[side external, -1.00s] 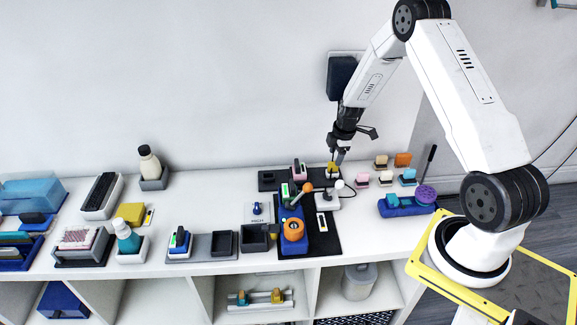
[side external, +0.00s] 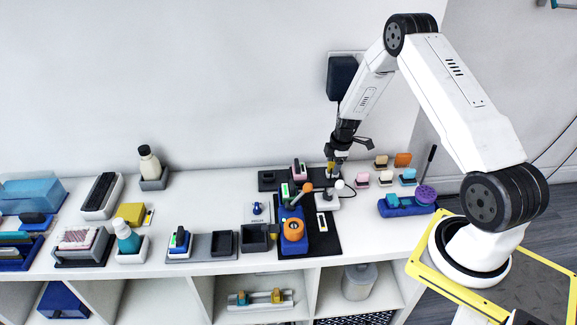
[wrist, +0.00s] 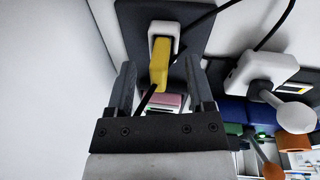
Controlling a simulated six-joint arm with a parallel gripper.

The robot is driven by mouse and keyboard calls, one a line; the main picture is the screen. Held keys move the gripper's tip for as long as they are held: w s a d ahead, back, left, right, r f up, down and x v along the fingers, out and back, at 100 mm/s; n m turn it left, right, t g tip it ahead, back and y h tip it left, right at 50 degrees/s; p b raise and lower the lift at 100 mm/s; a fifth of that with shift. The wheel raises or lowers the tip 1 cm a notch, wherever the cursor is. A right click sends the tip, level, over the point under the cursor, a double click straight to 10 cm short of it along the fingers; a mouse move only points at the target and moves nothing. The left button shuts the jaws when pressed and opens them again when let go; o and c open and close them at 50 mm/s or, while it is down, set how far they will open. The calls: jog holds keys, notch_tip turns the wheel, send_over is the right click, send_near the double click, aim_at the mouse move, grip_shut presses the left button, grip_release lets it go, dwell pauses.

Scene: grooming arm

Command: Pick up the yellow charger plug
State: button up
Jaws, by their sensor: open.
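The yellow charger plug (wrist: 158,62) stands upright with one end at a white socket block (wrist: 164,34) on a dark mat in the wrist view. My gripper (wrist: 160,66) is open, with one finger on each side of the plug. Gaps show between the plug and both fingers.
A white block with a round white knob (wrist: 262,75) and black cable stands to the right in the wrist view. A blue holder with an orange ring (side external: 293,230) is in front. Small pink, orange and blue pieces (side external: 386,178) stand to the right. The wall is close behind.

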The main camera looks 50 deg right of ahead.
grip_shut()
jog(key=shift+r, duration=0.15)
jog(key=shift+w+d+r, duration=0.1)
jog(key=shift+r, duration=0.75)
jog(key=s+a+r, duration=0.6)
jog(key=s+r, duration=0.5)
jog(key=s, duration=0.1)
jog(key=shift+s+a, duration=0.2)
jog(key=shift+s, duration=0.2)
